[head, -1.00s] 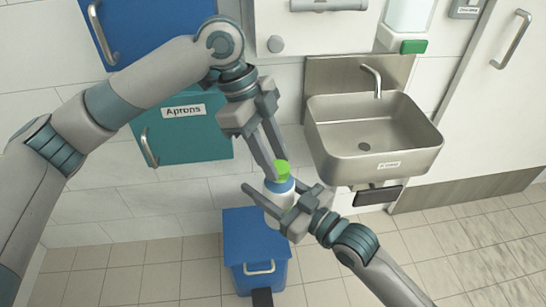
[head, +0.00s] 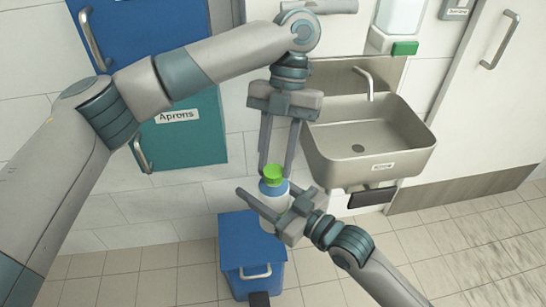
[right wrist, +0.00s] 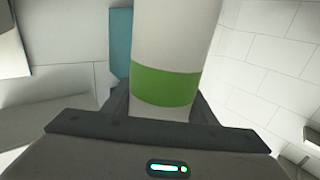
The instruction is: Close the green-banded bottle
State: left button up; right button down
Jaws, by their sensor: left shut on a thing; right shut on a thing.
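The bottle (head: 274,201) is white with a blue upper part. In the right wrist view its white body carries a green band (right wrist: 165,86). My right gripper (head: 276,207) is shut around the bottle's body and holds it roughly upright in the air. A green cap (head: 272,173) is at the bottle's top, touching or very close to it; I cannot tell whether it is seated. My left gripper (head: 276,170) points down from above, its two fingers shut on the cap. The bottle's mouth is hidden by the cap.
A steel sink (head: 370,150) is on the wall to the right. A blue bin (head: 250,255) stands on the floor below the bottle. A teal cabinet labelled Aprons (head: 185,130) and a blue cabinet (head: 145,30) are at the left.

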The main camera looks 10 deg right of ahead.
pick_arm(q)
jog(key=m, duration=0.1)
jog(key=m+t+y, duration=0.1)
jog(key=m, duration=0.3)
jog(key=shift+s+d, duration=0.15)
jog(key=shift+d, duration=0.1)
jog(key=m+t+y, duration=0.1)
jog(key=m, duration=0.2)
jog(key=shift+s, duration=0.15)
jog(key=o, duration=1)
jog(key=shift+r, duration=2.25)
jog(key=shift+c, duration=0.3)
